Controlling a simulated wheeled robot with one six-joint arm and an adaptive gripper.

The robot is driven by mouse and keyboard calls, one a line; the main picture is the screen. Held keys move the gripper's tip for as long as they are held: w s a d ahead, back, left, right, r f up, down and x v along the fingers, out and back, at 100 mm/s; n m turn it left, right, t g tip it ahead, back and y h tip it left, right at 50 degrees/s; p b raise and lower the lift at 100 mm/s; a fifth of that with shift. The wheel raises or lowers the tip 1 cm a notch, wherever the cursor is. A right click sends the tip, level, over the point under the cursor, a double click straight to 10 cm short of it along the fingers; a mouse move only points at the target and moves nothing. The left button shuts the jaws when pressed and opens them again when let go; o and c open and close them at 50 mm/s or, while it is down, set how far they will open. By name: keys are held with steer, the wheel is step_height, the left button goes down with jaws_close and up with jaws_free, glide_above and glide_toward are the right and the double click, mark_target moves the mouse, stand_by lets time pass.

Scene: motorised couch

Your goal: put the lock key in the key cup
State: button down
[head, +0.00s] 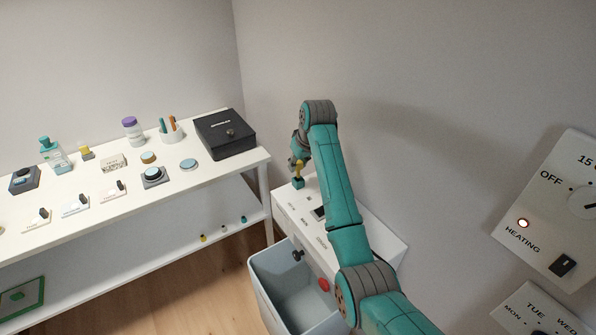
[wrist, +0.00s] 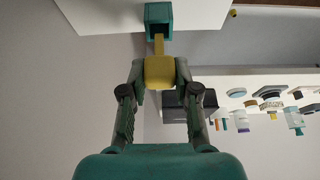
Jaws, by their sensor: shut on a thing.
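The yellow lock key (head: 299,165) is held in my gripper (head: 298,158), its shaft pointing down. In the wrist view my gripper (wrist: 160,75) is shut on the key's wide head (wrist: 159,73), and the shaft (wrist: 158,46) points away from it. The teal key cup (head: 298,183) stands on the white cabinet, right under the key. In the wrist view the dark opening of the cup (wrist: 152,13) faces the key, and the shaft's end overlaps it. I cannot tell how far the tip is inside.
The white cabinet (head: 375,238) has switches on its top and knobs on its front. A grey-blue bin (head: 262,291) stands before it. A white shelf table at left carries a black lock box (head: 226,140), bottles, switches and a pen cup (head: 171,135). Wall panels (head: 548,240) are at right.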

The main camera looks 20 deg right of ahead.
mark_target(300, 167)
steer(key=shift+f, duration=1.6)
steer(key=shift+f, duration=0.15)
steer(key=c, duration=0.9)
jaws_free()
steer(key=shift+o, duration=0.2)
steer(key=v, duration=1.2)
steer(key=shift+r, duration=0.25)
